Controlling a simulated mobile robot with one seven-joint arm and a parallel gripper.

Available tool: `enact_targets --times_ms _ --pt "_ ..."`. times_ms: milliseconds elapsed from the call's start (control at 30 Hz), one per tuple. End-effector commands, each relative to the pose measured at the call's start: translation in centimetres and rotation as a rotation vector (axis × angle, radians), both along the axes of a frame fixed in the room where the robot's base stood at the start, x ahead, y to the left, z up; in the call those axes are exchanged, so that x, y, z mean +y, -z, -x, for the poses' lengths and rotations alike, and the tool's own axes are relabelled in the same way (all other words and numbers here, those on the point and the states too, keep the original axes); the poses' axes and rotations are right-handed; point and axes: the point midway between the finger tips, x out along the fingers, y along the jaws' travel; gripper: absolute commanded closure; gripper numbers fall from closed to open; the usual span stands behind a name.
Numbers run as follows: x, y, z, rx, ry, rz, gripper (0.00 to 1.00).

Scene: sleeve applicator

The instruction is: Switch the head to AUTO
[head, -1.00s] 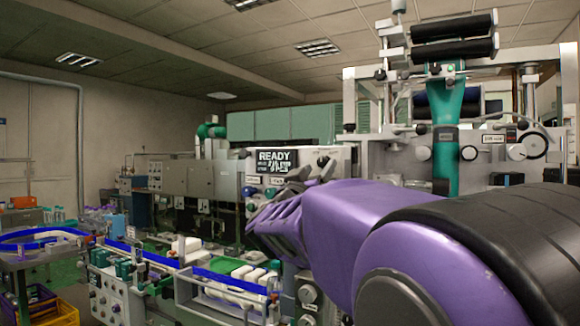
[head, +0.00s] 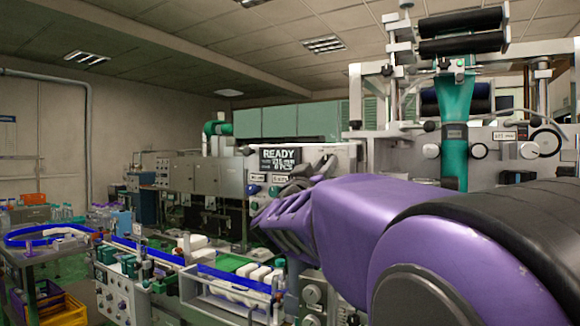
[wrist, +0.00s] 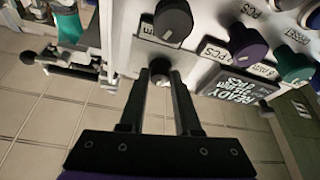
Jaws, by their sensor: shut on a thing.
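My gripper (wrist: 162,76) has its two black fingers closed on a small dark knob (wrist: 161,72) on the pale control panel (wrist: 207,40), in the wrist view. The fingers hide part of this knob, and I cannot read its setting. A larger black knob (wrist: 173,20) is just above it, beside a partly hidden label. The panel's display (head: 281,160) reads READY in the head view; its smaller lines are not legible. My purple wrist hides part of the panel in that view. I cannot make out an AUTO marking.
A purple knob (wrist: 247,43) and a green knob (wrist: 293,66) sit right of the gripped knob. The READY display (wrist: 238,88) is below them. In the head view, a conveyor with white containers (head: 259,274) runs at the lower left.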

Motion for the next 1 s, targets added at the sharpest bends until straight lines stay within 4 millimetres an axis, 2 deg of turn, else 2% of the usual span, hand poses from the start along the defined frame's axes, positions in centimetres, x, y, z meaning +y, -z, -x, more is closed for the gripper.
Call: enact_targets --times_ms 467,1000 --pt "0.00 0.06 -0.07 -0.034 0.002 -0.047 1.00" --pt "0.33 0.01 -0.38 -0.279 0.002 -0.383 1.00"
